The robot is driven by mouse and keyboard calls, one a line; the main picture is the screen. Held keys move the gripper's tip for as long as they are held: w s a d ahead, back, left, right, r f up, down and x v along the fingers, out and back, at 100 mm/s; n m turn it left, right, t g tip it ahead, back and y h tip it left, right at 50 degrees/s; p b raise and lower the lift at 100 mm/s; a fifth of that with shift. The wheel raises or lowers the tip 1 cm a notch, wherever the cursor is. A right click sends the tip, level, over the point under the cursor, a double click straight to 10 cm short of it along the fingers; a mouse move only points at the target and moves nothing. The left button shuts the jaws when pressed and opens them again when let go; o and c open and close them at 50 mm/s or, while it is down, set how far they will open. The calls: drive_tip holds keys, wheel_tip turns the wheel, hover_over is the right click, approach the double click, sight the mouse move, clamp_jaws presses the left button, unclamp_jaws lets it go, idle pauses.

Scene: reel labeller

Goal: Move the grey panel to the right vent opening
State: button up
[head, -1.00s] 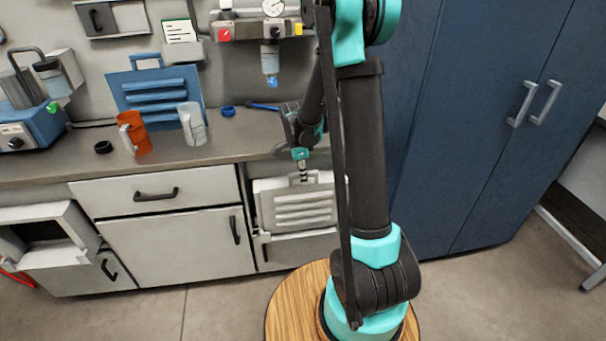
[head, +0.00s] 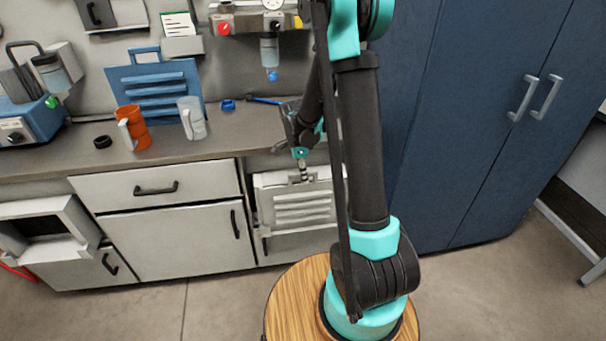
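The grey panel (head: 302,211) is a pale louvred plate with a handle on top. It hangs upright at the front of the right vent opening, below the counter's right part. The panel covers the opening, so its inside is hidden, and I cannot tell whether the panel is fully seated. My gripper (head: 303,173) points down from above, its fingers appearing closed on the panel's top handle. My upper arm hides the panel's right edge. The left vent opening (head: 91,229) is a pale box frame with a dark inside, at the far left.
The counter (head: 205,148) carries an orange mug (head: 138,128), a clear jug (head: 196,119), a black ring (head: 103,142) and a blue louvred panel (head: 122,79). A drawer cabinet (head: 180,244) stands left of the panel. Tall blue cabinets (head: 450,130) stand right.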

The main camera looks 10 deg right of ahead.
drive_tip(key=shift+o, duration=0.6)
wheel_tip(320, 180, up, 12)
drive_tip(key=a, duration=0.1)
drive_tip(key=shift+a, duration=0.25)
drive_tip(key=s+d+f+n+t, duration=0.2)
drive_tip(key=s+n, duration=0.7)
drive_tip(key=s, duration=0.2)
drive_tip(key=s+d+f+n+t+y, duration=0.1)
drive_tip(key=s+d+f+n+t, duration=0.1)
drive_tip(key=s+n, duration=0.7)
drive_tip(key=shift+s+d+f, duration=0.45)
drive_tip(key=shift+s+d, duration=0.4)
drive_tip(key=shift+s, duration=0.15)
